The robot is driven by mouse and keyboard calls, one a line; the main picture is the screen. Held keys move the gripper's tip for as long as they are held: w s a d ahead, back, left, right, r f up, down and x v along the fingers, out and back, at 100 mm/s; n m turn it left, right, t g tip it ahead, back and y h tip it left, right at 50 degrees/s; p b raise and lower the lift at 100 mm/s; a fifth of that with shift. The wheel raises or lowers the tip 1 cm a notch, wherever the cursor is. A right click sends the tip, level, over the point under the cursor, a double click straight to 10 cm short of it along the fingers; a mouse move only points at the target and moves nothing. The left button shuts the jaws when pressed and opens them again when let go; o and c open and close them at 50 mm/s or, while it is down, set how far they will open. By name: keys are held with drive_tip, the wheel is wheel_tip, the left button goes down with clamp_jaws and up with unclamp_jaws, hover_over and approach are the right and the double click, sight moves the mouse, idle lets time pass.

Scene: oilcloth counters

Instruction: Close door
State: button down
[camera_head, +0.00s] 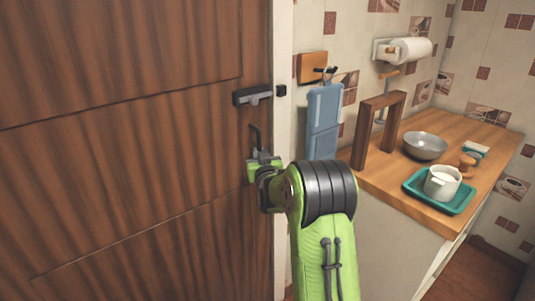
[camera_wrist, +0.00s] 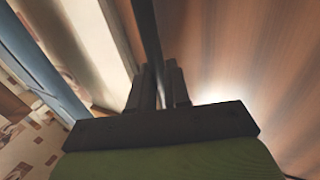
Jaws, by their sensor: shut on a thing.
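The brown wooden door (camera_head: 130,150) fills the left of the head view, its right edge beside the white door frame (camera_head: 284,50). It also shows in the wrist view (camera_wrist: 235,50). A dark handle (camera_head: 256,136) stands near that edge. My gripper (camera_head: 258,155) is at the handle, and its fingers (camera_wrist: 160,88) are shut on the dark bar of the handle (camera_wrist: 147,35) in the wrist view. The lower part of the handle is hidden by the gripper. I cannot tell whether the door is fully against its frame.
A dark latch (camera_head: 252,95) sits on the door above the handle, with a small block (camera_head: 281,90) on the frame. A wooden counter (camera_head: 400,195) holds a bowl (camera_head: 425,147) and a teal tray (camera_head: 412,190).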

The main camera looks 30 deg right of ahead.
drive_tip(key=shift+s+d+f, duration=0.1)
drive_tip(key=shift+s+f, duration=0.1)
drive_tip(key=shift+f, duration=0.35)
drive_tip(key=c, duration=1.5)
unclamp_jaws()
drive_tip(key=o, duration=0.3)
drive_tip(key=shift+s+d+r, duration=0.1)
drive_tip(key=shift+s+r, duration=0.15)
drive_tip(key=shift+o, duration=0.2)
drive_tip(key=shift+w, duration=0.1)
drive_tip(key=b+v, duration=0.3)
drive_tip(key=v, duration=1.3)
drive_tip(key=shift+s+d+b, duration=0.25)
drive_tip(key=shift+b, duration=0.05)
drive_tip(key=shift+r, duration=0.15)
drive_tip(key=shift+a, duration=0.1)
